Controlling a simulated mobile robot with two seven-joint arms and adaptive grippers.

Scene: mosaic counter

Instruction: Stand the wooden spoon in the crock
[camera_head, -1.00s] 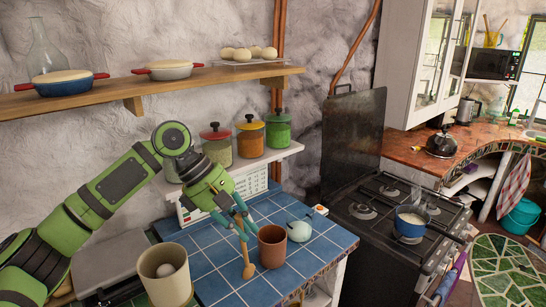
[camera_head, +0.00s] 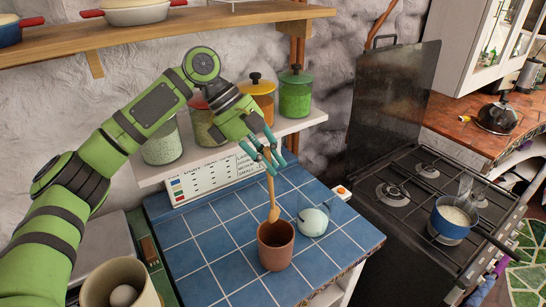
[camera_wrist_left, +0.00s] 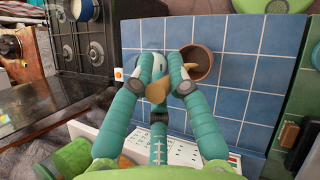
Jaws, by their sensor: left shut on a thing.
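The wooden spoon (camera_head: 274,212) hangs from my left gripper (camera_head: 267,158), which is shut on its handle. The spoon's bowl end points down and appears at the back rim of the reddish-brown crock (camera_head: 276,252). I cannot tell whether it is above the opening or behind it. The crock stands upright on the blue tiled counter (camera_head: 200,255). In the left wrist view the fingers (camera_wrist_left: 163,70) close around the spoon (camera_wrist_left: 157,92), with the crock (camera_wrist_left: 198,60) just right of them. My right gripper is not in view.
A clear glass holding a pale round thing (camera_head: 313,222) stands right of the crock. A beige pot (camera_head: 118,285) is at the lower left. A shelf with lidded jars (camera_head: 295,96) is behind, and a stove (camera_head: 420,200) is right. Tiles left of the crock are clear.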

